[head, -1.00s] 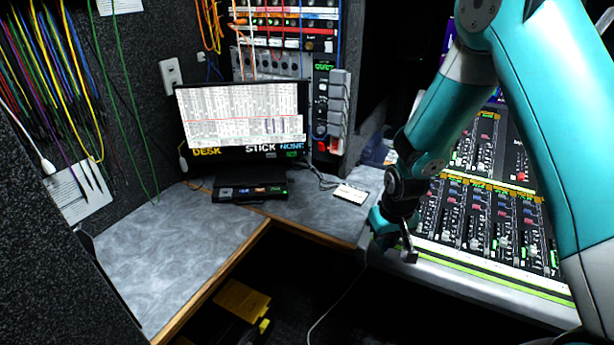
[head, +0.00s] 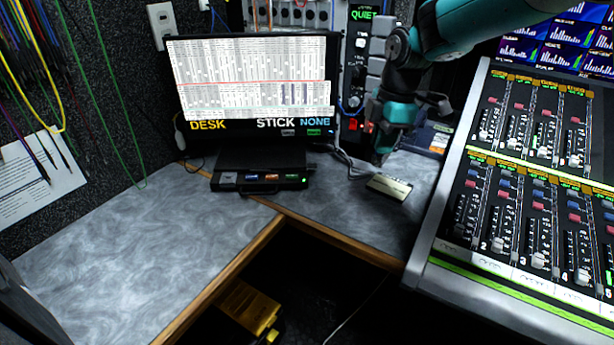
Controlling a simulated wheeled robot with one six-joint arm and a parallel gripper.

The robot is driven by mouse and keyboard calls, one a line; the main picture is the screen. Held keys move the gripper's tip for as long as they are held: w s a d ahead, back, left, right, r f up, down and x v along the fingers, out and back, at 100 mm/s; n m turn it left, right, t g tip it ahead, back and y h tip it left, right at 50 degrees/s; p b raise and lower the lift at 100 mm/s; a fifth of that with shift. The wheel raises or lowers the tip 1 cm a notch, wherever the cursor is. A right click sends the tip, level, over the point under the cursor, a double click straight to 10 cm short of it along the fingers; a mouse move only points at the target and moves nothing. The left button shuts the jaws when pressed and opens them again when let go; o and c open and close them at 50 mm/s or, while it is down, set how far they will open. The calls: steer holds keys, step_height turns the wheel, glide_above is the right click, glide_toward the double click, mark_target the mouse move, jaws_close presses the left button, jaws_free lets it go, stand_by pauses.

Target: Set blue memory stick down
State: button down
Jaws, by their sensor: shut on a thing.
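My gripper (head: 380,150) is in the head view, right of the monitor, above the back of the grey desk (head: 340,215). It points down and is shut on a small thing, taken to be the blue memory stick. The stick itself is hidden or too small and dark to make out. Just below and right of the gripper, a pale card-like item (head: 390,186) lies on the desk. I cannot tell how high the gripper is above the desktop.
A monitor (head: 250,85) reading "DESK STICK NONE" stands at the back. A black box with coloured buttons (head: 260,180) lies before it. The mixing console (head: 520,200) borders the desk on the right. The left desk wing (head: 130,255) is clear. A yellow item (head: 245,308) lies below the desk.

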steer(key=shift+w+a+f, duration=0.1)
steer(key=shift+a+f, duration=0.05)
steer(key=shift+f, duration=0.35)
step_height(320, 180, down, 19)
steer(key=shift+r, duration=0.15)
steer(key=c, duration=1.2)
jaws_free()
